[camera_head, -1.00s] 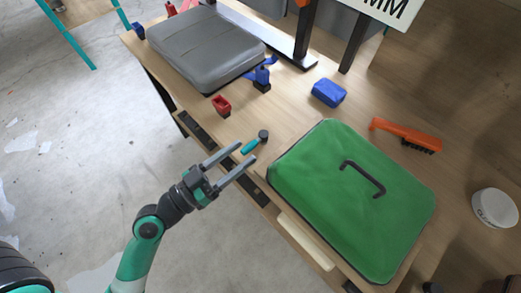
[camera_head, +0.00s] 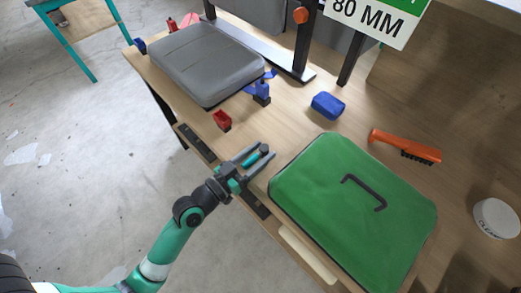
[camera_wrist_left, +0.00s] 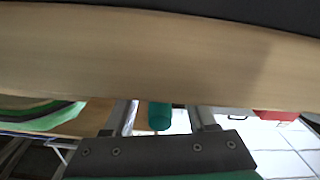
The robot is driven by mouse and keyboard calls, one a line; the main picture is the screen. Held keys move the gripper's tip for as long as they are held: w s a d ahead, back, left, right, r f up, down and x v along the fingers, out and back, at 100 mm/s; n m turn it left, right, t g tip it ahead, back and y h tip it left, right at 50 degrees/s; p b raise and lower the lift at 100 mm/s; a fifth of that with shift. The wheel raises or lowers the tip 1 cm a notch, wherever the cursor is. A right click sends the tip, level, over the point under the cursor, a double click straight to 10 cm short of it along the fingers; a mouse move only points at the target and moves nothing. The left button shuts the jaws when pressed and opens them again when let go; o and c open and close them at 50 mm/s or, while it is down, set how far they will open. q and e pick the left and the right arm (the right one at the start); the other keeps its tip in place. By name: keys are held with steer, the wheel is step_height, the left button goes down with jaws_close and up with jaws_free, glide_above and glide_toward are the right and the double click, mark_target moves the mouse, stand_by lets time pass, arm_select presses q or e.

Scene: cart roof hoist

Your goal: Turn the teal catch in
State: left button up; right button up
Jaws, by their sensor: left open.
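The teal catch (camera_head: 251,160) is a small teal lever with a dark round pivot at its far end, at the bench's front edge beside the green lid. My left gripper (camera_head: 256,154) is open, with one finger on each side of the catch. In the left wrist view the teal catch (camera_wrist_left: 160,115) shows between the two grey fingers. I cannot tell whether either finger touches it. The green lid (camera_head: 340,210) with a dark handle lies flat right of the catch. My right gripper is not in view.
A grey padded lid (camera_head: 205,60) lies at the back left. A red block (camera_head: 222,120), a blue clamp (camera_head: 261,90), a blue block (camera_head: 327,105) and an orange brush (camera_head: 405,146) stand around. A post and sign (camera_head: 380,15) rise behind. A white tub (camera_head: 497,218) is far right.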

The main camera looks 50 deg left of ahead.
arm_select(q)
steer(key=shift+w, duration=0.25)
jaws_close()
stand_by(1.3)
